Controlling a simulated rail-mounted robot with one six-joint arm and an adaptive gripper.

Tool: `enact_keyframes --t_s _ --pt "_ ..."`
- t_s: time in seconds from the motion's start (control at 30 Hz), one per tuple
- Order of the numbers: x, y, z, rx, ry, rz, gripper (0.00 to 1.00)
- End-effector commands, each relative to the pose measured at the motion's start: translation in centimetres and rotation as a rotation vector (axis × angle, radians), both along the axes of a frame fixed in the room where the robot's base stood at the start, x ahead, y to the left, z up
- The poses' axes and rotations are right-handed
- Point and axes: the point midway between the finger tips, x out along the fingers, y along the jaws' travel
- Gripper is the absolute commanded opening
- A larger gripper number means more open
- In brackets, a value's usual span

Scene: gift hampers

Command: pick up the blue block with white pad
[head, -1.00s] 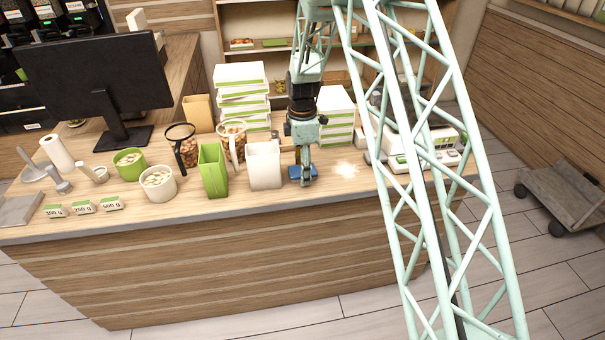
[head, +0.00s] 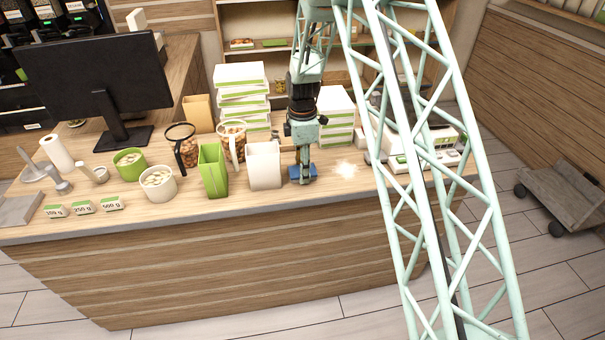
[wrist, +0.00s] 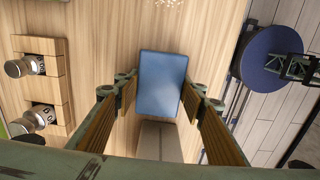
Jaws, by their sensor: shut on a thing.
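The blue block (head: 295,174) is on the wooden counter, right of the white open bag, in the head view. It also shows in the wrist view (wrist: 161,80), where its plain blue top lies between my fingers. My gripper (head: 303,166) points straight down over it. In the wrist view my gripper (wrist: 162,95) has one finger on each side of the block, shut on it. No white pad shows on the visible faces. The block's underside is hidden, and I cannot tell whether it is off the counter.
The white open bag (head: 264,167) stands close left of my gripper, with a green bag (head: 213,172) beyond it. Stacked white boxes (head: 337,118) stand behind. A white machine (head: 400,160) is to the right. The counter in front of the block is clear.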

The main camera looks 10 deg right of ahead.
Motion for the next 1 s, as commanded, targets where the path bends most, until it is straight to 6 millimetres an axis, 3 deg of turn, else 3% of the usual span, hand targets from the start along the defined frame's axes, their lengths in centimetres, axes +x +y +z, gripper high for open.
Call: enact_keyframes --t_s 0.37,0.87,1.0 --pt "0.0 0.0 0.5 0.000 -0.001 0.000 0.27" --pt "0.0 0.0 3.6 0.000 -0.001 0.000 0.27" --pt "-1.3 0.0 3.6 0.000 0.001 0.000 0.27"
